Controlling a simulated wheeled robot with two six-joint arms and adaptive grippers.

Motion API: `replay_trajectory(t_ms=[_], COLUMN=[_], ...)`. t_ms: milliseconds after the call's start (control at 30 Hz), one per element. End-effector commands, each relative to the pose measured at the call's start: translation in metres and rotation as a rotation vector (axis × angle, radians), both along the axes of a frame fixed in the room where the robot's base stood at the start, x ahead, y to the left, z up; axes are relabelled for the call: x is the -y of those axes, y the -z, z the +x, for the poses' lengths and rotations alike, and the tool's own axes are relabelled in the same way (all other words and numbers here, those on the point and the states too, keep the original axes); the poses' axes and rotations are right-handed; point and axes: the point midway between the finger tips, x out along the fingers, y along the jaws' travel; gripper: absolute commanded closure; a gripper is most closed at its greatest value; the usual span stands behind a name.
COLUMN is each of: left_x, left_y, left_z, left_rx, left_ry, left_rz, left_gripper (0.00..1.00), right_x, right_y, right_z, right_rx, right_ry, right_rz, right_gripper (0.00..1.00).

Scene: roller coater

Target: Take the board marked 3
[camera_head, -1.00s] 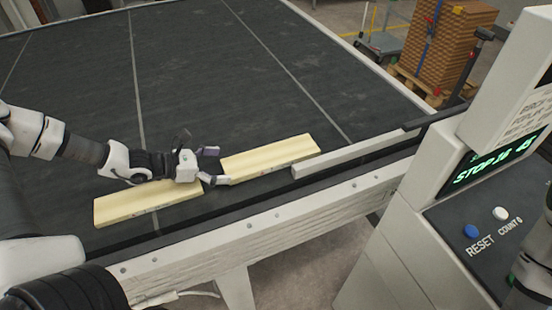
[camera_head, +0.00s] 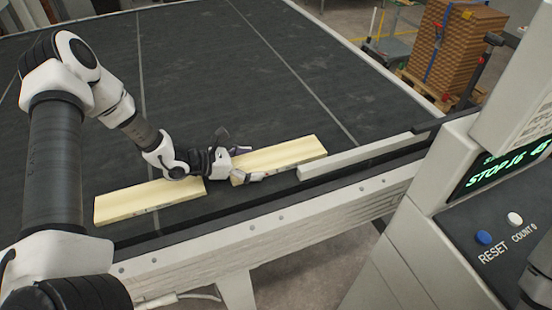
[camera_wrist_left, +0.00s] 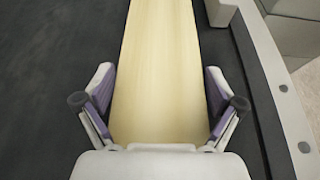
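Two pale yellow boards lie end to end along the near edge of the dark conveyor. The right board (camera_head: 288,154) has its left end under my left gripper (camera_head: 248,164). Small marks on the boards' front edges are too small to read. My right gripper is not in view.
A white rail (camera_head: 365,157) lies right of the right board. The conveyor's white side frame (camera_head: 270,225) runs along the front. A control panel (camera_head: 490,225) with a green STOP display stands at right. The conveyor (camera_head: 235,80) behind the boards is clear.

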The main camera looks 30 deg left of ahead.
Motion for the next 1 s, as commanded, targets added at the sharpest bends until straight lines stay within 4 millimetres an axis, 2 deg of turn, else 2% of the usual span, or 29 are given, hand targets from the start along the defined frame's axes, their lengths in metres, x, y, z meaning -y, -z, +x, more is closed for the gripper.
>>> replay_trajectory(t_ms=[33, 100, 367, 533, 667, 900, 1000], left_x=[0.0, 0.0, 0.0, 0.0, 0.0, 0.0, 0.0], left_y=[0.0, 0.0, 0.0, -0.009, -0.031, -0.087, -0.098], left_z=[0.0, 0.0, 0.0, 0.001, 0.001, 0.001, 0.0], left_rx=[0.0, 0.0, 0.001, 0.003, 0.007, 0.007, 0.004], left_ry=[0.0, 0.0, 0.0, -0.001, 0.0, -0.001, 0.0], left_rz=[0.0, 0.0, 0.001, -0.001, -0.002, -0.003, -0.002], left_gripper=[0.35, 0.57, 0.57, 0.57, 0.57, 0.57, 0.57], right_x=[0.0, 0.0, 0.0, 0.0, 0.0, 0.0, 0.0], right_y=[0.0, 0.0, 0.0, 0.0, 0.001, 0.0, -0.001], right_z=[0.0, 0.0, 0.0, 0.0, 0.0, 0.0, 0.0], right_rx=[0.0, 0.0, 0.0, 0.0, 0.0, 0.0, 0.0], right_ry=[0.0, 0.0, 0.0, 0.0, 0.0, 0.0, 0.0], right_rz=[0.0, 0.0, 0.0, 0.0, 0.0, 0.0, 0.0], right_gripper=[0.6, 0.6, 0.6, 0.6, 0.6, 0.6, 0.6])
